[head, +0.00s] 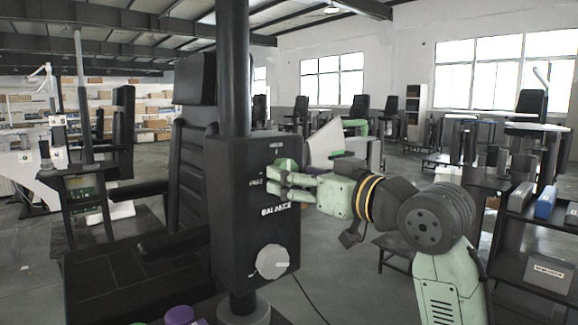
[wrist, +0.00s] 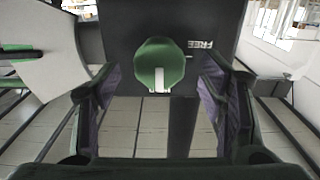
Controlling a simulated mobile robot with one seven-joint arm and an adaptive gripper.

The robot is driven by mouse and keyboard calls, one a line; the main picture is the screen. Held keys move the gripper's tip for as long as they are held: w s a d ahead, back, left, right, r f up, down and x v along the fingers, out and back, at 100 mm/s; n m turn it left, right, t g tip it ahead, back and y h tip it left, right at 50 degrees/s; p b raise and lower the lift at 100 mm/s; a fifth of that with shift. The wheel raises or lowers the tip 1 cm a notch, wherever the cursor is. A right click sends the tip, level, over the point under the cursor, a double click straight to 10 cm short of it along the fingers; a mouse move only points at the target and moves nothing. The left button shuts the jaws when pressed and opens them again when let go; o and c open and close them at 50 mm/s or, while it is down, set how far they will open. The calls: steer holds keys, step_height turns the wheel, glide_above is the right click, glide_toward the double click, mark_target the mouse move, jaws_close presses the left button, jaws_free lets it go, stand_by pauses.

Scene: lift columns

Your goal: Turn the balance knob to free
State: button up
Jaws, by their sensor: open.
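The balance knob (wrist: 153,66) is a green, many-sided knob with a white pointer mark, on a black control box (head: 222,190). In the wrist view its pointer is toward the bottom of the picture, and the word FREE is to its right, so the mark is not at FREE. In the head view FREE is left of the knob and BALANCE below; the knob is mostly hidden by my gripper (head: 275,180). My gripper is open at the box face. In the wrist view its fingers (wrist: 160,95) stand left and right of the knob with gaps; no contact shows.
A larger pale grey knob (head: 271,261) sits lower on the same box. A black column (head: 234,70) rises through the box. A black chair (head: 186,160) stands to its left. A shelf with binders (head: 546,200) is at right.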

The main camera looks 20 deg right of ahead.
steer(key=shift+x, duration=1.25)
steer(key=shift+c, duration=0.5)
steer(key=c, duration=1.1)
steer(key=shift+o, duration=0.2)
steer(key=shift+n, duration=0.3)
steer(key=shift+n+b, duration=3.5)
steer(key=shift+n, duration=5.1)
